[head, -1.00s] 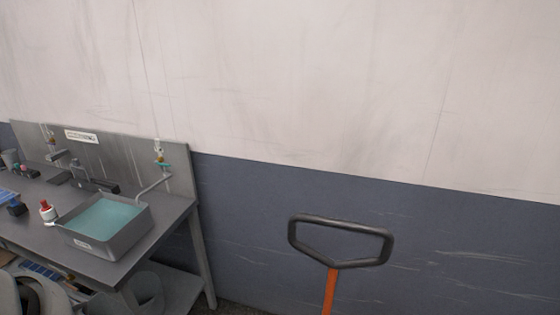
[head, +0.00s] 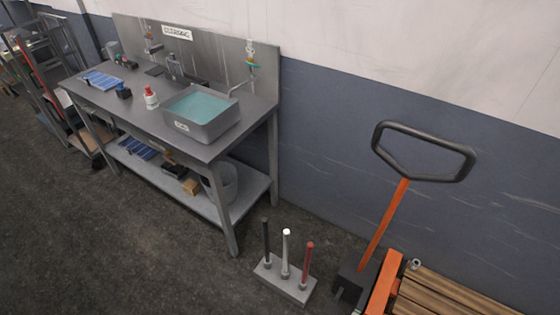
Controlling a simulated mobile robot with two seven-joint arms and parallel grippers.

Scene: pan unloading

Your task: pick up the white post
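The white post (head: 286,252) stands upright in the middle of a grey base block (head: 287,285) on the floor. A black post (head: 266,240) stands to its left and a red post (head: 306,262) to its right on the same block. The block is between the workbench and the pallet truck. Neither of my grippers shows in the head view.
A grey metal workbench (head: 171,128) with a grey tub of green liquid (head: 196,108) stands against the wall at left. An orange pallet truck (head: 384,228) with a black handle and a wooden pallet (head: 440,297) are at right. Dark floor (head: 120,255) is clear in front.

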